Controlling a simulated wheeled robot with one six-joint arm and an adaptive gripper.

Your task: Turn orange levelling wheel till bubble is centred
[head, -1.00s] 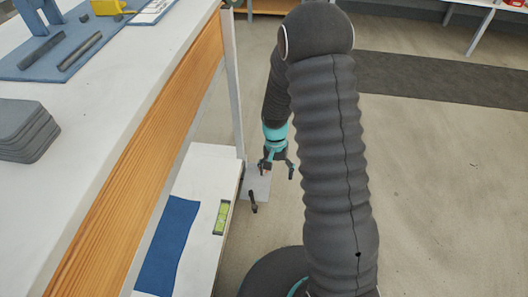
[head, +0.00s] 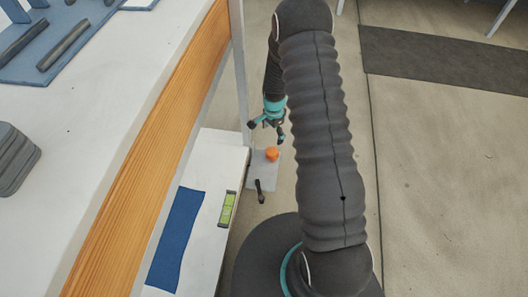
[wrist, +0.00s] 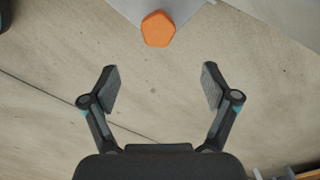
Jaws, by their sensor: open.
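The orange levelling wheel (head: 272,154) sits on a grey plate (head: 262,178) beside the low white bench. In the wrist view the wheel (wrist: 158,29) is at the top centre, beyond the fingertips and roughly midway between them. My gripper (wrist: 160,88) is open and empty, apart from the wheel. In the head view my gripper (head: 267,128) hangs just behind the wheel. The green spirit level (head: 228,209) lies on the white bench near its right edge. Its bubble is too small to make out.
A black handle (head: 259,190) stands up from the grey plate, in front of the wheel. The low white bench (head: 207,237) carries a blue mat (head: 178,235). A tall worktable with a wooden edge (head: 150,150) rises to the left. Open floor lies to the right.

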